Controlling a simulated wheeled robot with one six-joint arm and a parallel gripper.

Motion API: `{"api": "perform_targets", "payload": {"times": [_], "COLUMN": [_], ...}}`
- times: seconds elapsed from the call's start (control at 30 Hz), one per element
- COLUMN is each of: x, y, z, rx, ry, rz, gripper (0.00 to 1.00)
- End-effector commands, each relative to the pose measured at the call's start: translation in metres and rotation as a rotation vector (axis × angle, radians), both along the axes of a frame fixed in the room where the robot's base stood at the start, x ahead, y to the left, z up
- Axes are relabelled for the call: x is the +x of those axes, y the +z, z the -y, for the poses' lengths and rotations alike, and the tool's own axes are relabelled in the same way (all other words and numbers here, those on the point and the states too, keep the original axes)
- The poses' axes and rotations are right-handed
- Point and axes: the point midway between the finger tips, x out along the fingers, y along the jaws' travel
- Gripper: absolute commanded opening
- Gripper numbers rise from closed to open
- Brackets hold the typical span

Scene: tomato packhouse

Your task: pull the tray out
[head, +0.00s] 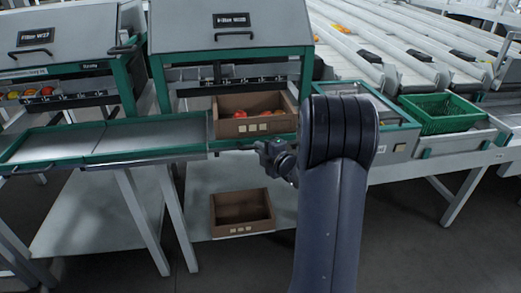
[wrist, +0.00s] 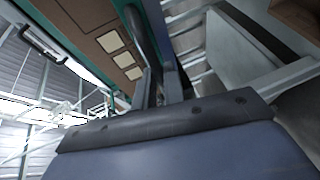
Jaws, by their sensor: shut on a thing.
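A brown cardboard box (head: 252,127) with red tomatoes stands on the green-edged tray (head: 227,145) under the right-hand filler hood. The box's front with pale labels also shows in the wrist view (wrist: 84,14). My gripper (head: 272,152) is at the tray's front edge, just below the box. In the wrist view my gripper (wrist: 158,88) is shut on a dark bar handle (wrist: 135,32) in front of the tray's green edge. My arm hides the tray's right part, and the exact grip on the handle is partly hidden.
Green-framed grey shelves (head: 120,137) run to the left. An empty brown box (head: 241,231) sits on the low white shelf below. A green crate (head: 440,113) stands on the right, in front of the sorting lanes. The floor in front is clear.

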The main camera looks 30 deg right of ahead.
Motion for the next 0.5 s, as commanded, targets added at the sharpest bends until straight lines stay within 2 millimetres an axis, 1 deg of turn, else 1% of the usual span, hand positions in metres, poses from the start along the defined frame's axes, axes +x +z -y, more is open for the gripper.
{"api": "perform_targets", "payload": {"times": [0.3, 0.33, 0.5], "x": [-0.0005, -0.0005, -0.0004], "y": [-0.0005, -0.0005, -0.0003], "z": [-0.0001, 0.0000, 0.0000], "rx": [0.001, 0.000, 0.000], "ry": [0.000, 0.000, 0.000], "rz": [-0.001, -0.001, -0.001], "gripper": [0.00, 0.11, 0.25]}}
